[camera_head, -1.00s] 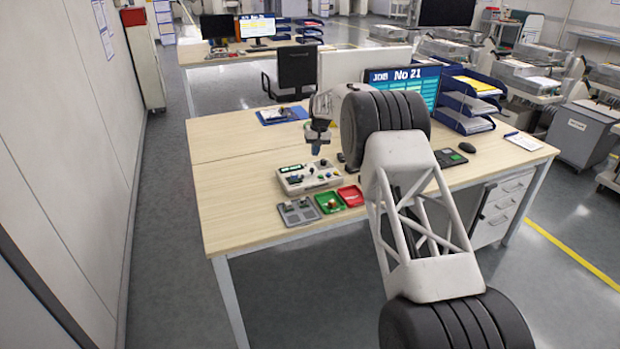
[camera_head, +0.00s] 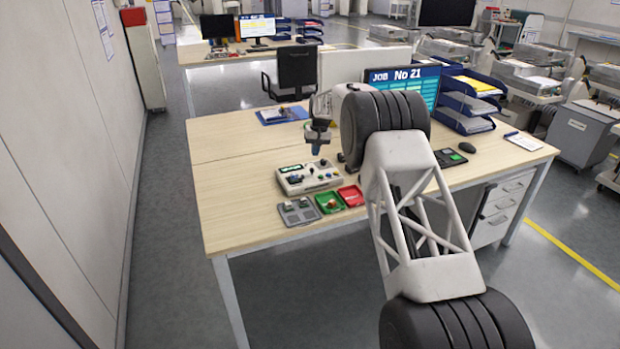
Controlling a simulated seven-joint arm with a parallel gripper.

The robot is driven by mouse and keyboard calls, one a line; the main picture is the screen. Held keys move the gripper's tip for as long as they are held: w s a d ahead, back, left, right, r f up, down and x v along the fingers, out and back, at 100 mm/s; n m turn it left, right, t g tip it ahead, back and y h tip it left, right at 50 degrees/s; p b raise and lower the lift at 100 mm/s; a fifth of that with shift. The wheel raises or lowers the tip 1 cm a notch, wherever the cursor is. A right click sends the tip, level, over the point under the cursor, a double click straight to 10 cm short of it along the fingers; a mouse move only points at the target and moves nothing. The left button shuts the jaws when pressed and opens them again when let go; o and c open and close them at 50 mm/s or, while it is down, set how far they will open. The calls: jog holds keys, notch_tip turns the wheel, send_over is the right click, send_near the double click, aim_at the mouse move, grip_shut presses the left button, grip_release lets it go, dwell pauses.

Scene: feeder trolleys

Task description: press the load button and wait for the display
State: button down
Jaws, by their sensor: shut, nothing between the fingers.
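A white control box (camera_head: 309,178) with several knobs and buttons sits near the front of the wooden desk. Its small greenish display (camera_head: 290,168) is at its upper left; I cannot read any text on it. Which of its buttons is the load button is too small to tell. My gripper (camera_head: 316,151) points down above the back right part of the box, with its blue-grey tip shut and empty. A gap seems to remain between the tip and the box, but I cannot tell how large.
In front of the box lie a grey tray (camera_head: 299,222), a green tray (camera_head: 331,213) and a red tray (camera_head: 351,205) with small parts. A monitor (camera_head: 425,75) reading "JOB No 21" stands behind my arm. Blue paper trays (camera_head: 470,120) are at the right. The desk's left side (camera_head: 225,200) is clear.

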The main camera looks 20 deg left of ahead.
aim_at(322, 175)
jog(key=shift+a, duration=0.1)
dwell(0.7)
jog(key=y, duration=0.1)
jog(key=a+y, duration=0.1)
jog(key=shift+s+a+t+y, duration=0.1)
jog(key=shift+s+t+y, duration=0.2)
jog(key=shift+t, duration=0.1)
jog(key=shift+a+r+m+y, duration=0.1)
jog(key=shift+m+y, duration=0.3)
jog(key=shift+r+m+t+y, duration=0.3)
jog(key=shift+m+t+y, duration=0.1)
jog(key=shift+t+y, duration=0.35)
jog(key=shift+w+d+r+m+t+y, duration=0.1)
jog(key=shift+d+r+m+t+y, duration=0.2)
jog(key=shift+d+m+t, duration=0.35)
jog(key=shift+w+d+r+m+t, duration=0.15)
jog(key=shift+d+m+t, duration=1.1)
jog(key=shift+d+t, duration=0.4)
jog(key=shift+f, duration=0.2)
jog(key=shift+f, duration=4.15)
